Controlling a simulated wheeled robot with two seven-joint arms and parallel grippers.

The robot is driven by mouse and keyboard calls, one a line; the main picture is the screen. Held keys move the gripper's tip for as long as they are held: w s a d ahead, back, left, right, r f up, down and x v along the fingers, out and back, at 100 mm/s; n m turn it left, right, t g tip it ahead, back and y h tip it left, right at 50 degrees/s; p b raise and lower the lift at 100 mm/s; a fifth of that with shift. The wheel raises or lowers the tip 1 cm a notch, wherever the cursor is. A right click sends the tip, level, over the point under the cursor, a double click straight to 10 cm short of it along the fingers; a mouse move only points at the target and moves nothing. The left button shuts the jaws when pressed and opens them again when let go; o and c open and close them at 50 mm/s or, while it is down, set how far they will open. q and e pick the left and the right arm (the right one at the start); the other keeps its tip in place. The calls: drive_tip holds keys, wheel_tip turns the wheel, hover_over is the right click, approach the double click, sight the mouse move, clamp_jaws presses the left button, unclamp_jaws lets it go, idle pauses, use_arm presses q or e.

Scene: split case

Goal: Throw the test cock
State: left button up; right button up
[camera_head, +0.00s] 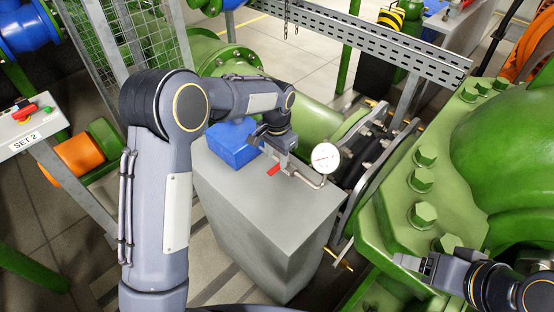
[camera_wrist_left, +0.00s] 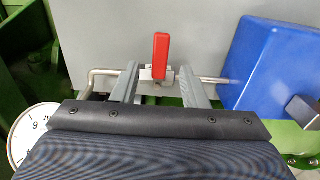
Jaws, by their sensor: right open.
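The test cock is a small valve with a red lever (camera_head: 273,169) on a thin metal pipe by the grey block. In the left wrist view the red lever (camera_wrist_left: 161,55) stands upright in the picture above the valve body (camera_wrist_left: 157,74). My left gripper (camera_head: 280,152) is over the cock. In its wrist view the fingers (camera_wrist_left: 160,82) are spread, one on each side of the valve, with gaps to the red lever. The head view partly hides this behind the gripper. My right gripper (camera_head: 408,262) is open and empty at lower right, near the green flange.
A round white gauge (camera_head: 325,157) sits on the pipe's right end, close to my left gripper. A blue box (camera_head: 232,143) stands on the grey block (camera_head: 270,220) to the left. Green bolted pipework (camera_head: 420,205) crowds the right. A perforated rail (camera_head: 375,38) crosses behind.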

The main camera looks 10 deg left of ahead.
sight(276, 167)
use_arm(q)
drive_tip(key=shift+f, duration=1.6)
drive_tip(key=shift+c, duration=0.4)
clamp_jaws()
